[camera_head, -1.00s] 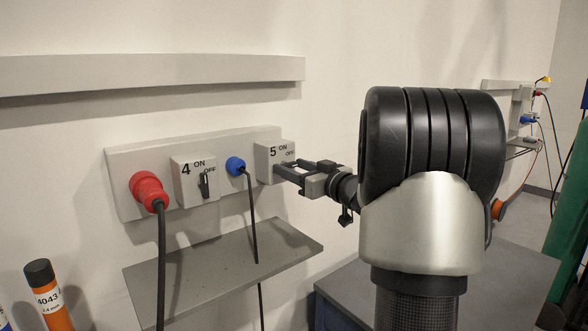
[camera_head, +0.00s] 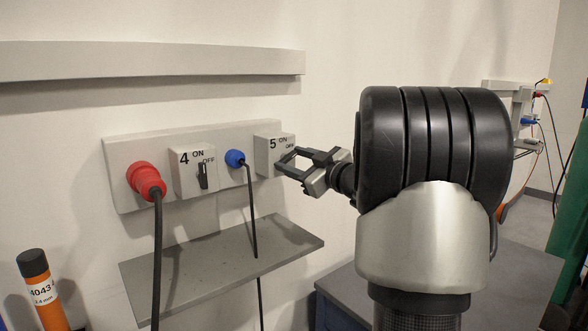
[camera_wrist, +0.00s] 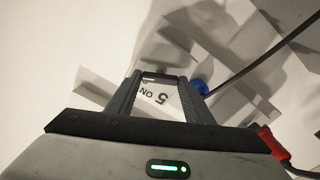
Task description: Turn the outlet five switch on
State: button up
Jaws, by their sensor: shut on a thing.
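The outlet five switch box (camera_head: 263,160) is a light grey block at the right end of the panel, marked 5, ON and OFF. My gripper (camera_head: 284,160) reaches it from the right, its fingertips at the front of the box. The switch handle is hidden behind the fingers in the head view. In the wrist view, the dark switch handle (camera_wrist: 161,76) lies between the fingertips, and my gripper (camera_wrist: 160,80) is shut on it. The letters 5 and ON show between the fingers. My gripper looks tilted in the head view. The handle's exact angle is hard to read.
Left of the box are a blue plug (camera_head: 235,158), the outlet four switch (camera_head: 203,176) with its handle upright, and a red plug (camera_head: 146,181). Their black cables hang past a grey shelf (camera_head: 220,262) below. An orange tube (camera_head: 43,290) stands at lower left.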

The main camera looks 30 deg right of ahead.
jog(key=n+b, duration=0.3)
jog(key=n, duration=0.2)
jog(key=n+b, duration=0.2)
jog(key=shift+f+b, duration=0.25)
jog(key=shift+b, duration=0.05)
jog(key=n+b, duration=0.4)
jog(key=n, duration=0.1)
jog(key=shift+r+n, duration=0.1)
jog(key=shift+n, duration=0.3)
jog(key=o, duration=1.1)
jog(key=shift+r, duration=0.1)
jog(key=shift+c, duration=0.2)
jog(key=shift+s, duration=0.1)
jog(key=s+d+p, duration=0.1)
jog(key=s+d, duration=0.2)
jog(key=s, duration=1.4)
jog(key=shift+d, duration=0.2)
